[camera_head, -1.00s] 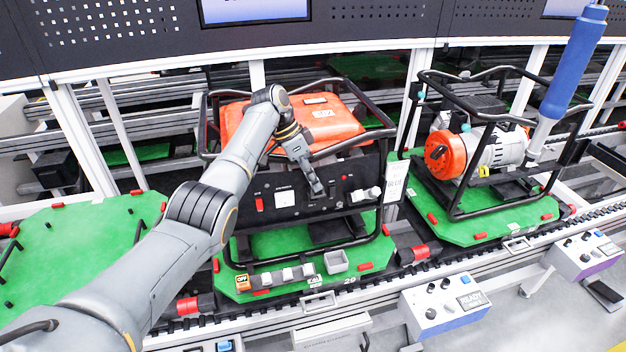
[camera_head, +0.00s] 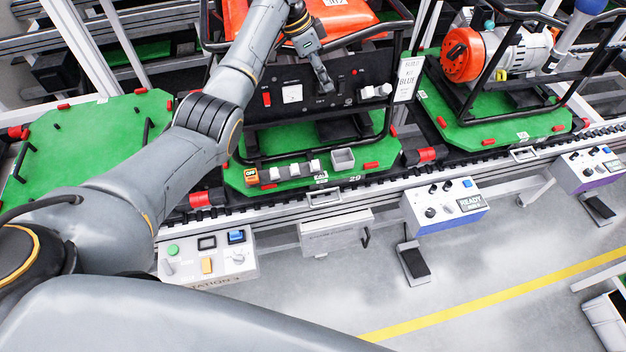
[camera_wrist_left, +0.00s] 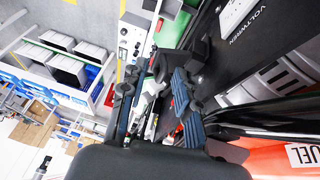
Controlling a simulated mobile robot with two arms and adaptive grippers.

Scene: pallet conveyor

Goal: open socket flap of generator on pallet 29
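The generator on the green pallet 29 (camera_head: 378,152) has an orange tank (camera_head: 352,18) and a black front panel (camera_head: 268,116). The panel carries a red switch, a white meter (camera_head: 292,94) and light grey socket covers (camera_head: 376,91) at its right end. I cannot tell whether a flap there is raised. My left gripper (camera_head: 324,82) is in front of the panel, between meter and socket covers. In the left wrist view its two fingers (camera_wrist_left: 156,104) stand apart, with dark panel parts (camera_wrist_left: 196,48) beyond them. I see nothing held. My right gripper is not in view.
The black tube frame (camera_head: 388,128) surrounds the generator. A paper tag (camera_head: 408,80) hangs at its right. A second generator (camera_head: 500,52) stands on the pallet to the right; the left pallet (camera_head: 85,150) holds no generator. Control boxes (camera_head: 445,204) line the conveyor's front.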

